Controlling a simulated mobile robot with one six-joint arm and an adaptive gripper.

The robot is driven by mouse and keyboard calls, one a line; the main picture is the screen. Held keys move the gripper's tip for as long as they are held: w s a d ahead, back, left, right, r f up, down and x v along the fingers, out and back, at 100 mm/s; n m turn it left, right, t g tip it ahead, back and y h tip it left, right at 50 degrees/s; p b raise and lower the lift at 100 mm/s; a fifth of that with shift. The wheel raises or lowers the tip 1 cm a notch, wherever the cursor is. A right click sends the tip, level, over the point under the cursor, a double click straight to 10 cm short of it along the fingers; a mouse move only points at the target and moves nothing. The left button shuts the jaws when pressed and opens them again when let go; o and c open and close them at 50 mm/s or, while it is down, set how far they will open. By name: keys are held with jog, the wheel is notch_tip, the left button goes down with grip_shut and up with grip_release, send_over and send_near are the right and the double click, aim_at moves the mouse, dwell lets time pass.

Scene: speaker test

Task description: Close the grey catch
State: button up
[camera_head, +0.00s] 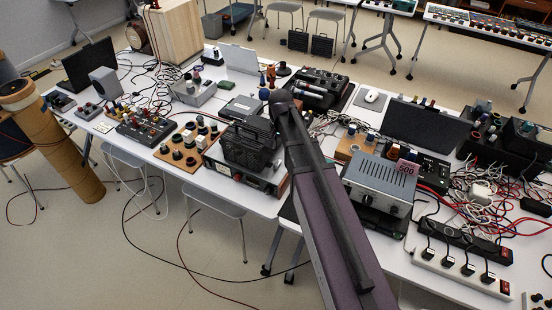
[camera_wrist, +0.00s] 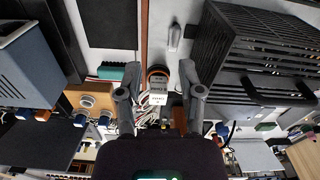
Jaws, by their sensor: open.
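In the wrist view, my gripper (camera_wrist: 162,72) is open, with its two grey fingers apart. A small grey upright piece (camera_wrist: 174,38), which may be the catch, shows on a pale surface beyond the fingertips. It stands apart from both fingers, and I cannot tell whether it is open or closed. A round brown-rimmed thing with a white label (camera_wrist: 158,98) shows between the fingers, apparently farther off. In the head view my arm runs up the middle, and I cannot make out the gripper or the catch.
A ribbed black case with a handle (camera_head: 248,145) stands left of my arm; it is close at the right in the wrist view (camera_wrist: 262,50). A grey metal unit (camera_head: 380,182) stands right of my arm. Cables and instruments crowd the tables. Open floor (camera_head: 150,270) lies in front.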

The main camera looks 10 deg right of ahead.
jog(key=r+m, duration=0.1)
jog(key=m, duration=0.1)
send_over(276, 162)
jog(key=shift+w, duration=0.1)
jog(key=shift+f, duration=0.15)
notch_tip(276, 162, down, 14)
jog(key=b, duration=1.3)
jog(key=shift+r, duration=0.25)
dwell(0.4)
grip_shut()
